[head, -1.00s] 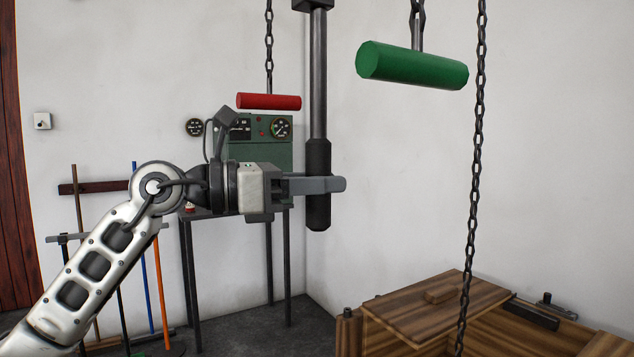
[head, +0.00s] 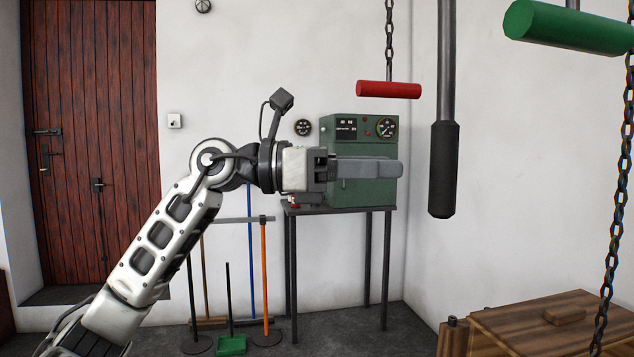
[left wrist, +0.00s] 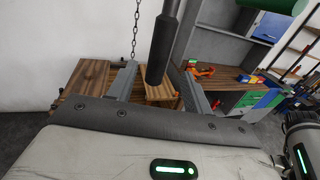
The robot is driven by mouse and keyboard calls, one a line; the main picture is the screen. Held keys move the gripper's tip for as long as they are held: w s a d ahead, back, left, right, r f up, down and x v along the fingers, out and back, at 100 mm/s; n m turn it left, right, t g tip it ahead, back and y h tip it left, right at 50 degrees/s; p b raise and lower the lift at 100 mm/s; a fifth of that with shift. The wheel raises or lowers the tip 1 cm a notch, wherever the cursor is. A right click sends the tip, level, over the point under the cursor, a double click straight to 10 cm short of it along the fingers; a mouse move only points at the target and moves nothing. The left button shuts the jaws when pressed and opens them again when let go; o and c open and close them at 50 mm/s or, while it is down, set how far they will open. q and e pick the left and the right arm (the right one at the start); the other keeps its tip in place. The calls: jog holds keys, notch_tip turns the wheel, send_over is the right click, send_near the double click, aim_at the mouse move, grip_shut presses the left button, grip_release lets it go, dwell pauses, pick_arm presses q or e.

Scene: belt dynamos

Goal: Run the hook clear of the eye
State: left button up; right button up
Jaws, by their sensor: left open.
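A dark hanging rod with a thick black grip (head: 444,170) comes down from above the picture; its upper end is out of view. My left gripper (head: 401,168) points right in the head view, open and empty, its fingertips left of the grip with a small gap. In the left wrist view the grip (left wrist: 163,48) shows between the two fingers (left wrist: 160,85). A red pull handle (head: 388,90) hangs on a chain, and a green pull handle (head: 568,28) hangs at upper right. I cannot make out a hook or an eye. My right gripper is not in view.
A green gauge box (head: 360,185) stands on a dark table behind my left gripper. A long chain (head: 610,230) hangs at right, over a wooden crate (head: 500,325). A workbench (left wrist: 235,95) shows in the left wrist view. A plank door (head: 90,140) is at left.

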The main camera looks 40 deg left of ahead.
pick_arm(q)
jog(key=b+v, duration=0.2)
jog(key=v, duration=0.5)
dwell(1.0)
jog(key=w+d+f+n+t+y+p, duration=0.1)
jog(key=w+d+f+n+t, duration=0.15)
jog(key=f+n, duration=0.65)
jog(key=w+d+f+n+t+y, duration=0.15)
jog(key=f+n+t, duration=0.25)
jog(key=f+n, duration=0.5)
jog(key=w+d+f+n+t+y+p, duration=0.1)
jog(key=w+d+f+n+t, duration=0.2)
jog(key=f+n, duration=0.6)
jog(key=s+d+f+n+g+y, duration=0.2)
jog(key=s+f+n, duration=0.4)
jog(key=f, duration=0.3)
jog(key=s+d+f+n+g+y, duration=0.3)
jog(key=s+f+n, duration=0.3)
jog(key=f, duration=0.3)
jog(key=s+d+f+n+g+y, duration=0.2)
jog(key=s+f+n, duration=0.4)
jog(key=f, duration=0.4)
jog(key=shift+d+g+y+p, duration=0.35)
jog(key=shift+d+g, duration=0.55)
jog(key=shift+g, duration=0.35)
jog(key=shift+f, duration=0.15)
